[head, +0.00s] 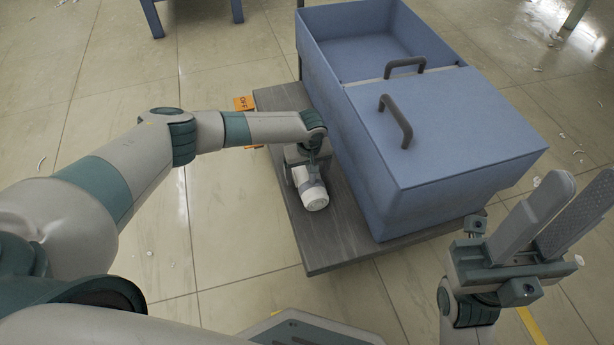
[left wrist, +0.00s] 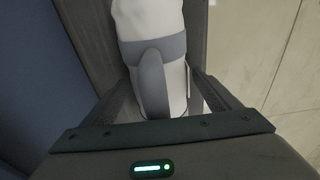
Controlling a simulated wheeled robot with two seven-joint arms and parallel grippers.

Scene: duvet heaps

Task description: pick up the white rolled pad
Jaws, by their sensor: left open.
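The white rolled pad (head: 315,197) lies on the dark grey platform, beside the near wall of the blue bin. A grey band wraps around it, with a grey strip running along it. In the left wrist view the pad (left wrist: 150,18) lies between my finger tips. My left gripper (head: 306,174) is over the pad's far part and partly hides it. Its fingers (left wrist: 163,78) are open, one on each side of the pad; I cannot tell whether they touch it. My right gripper (head: 575,200) is raised at the right, its fingers apart and empty.
The blue bin (head: 455,150) with two dark handles stands on the grey platform (head: 335,245), close to the right of the pad. An orange sign (head: 243,104) lies at the platform's left edge. Tiled floor to the left is mostly clear, with small white scraps.

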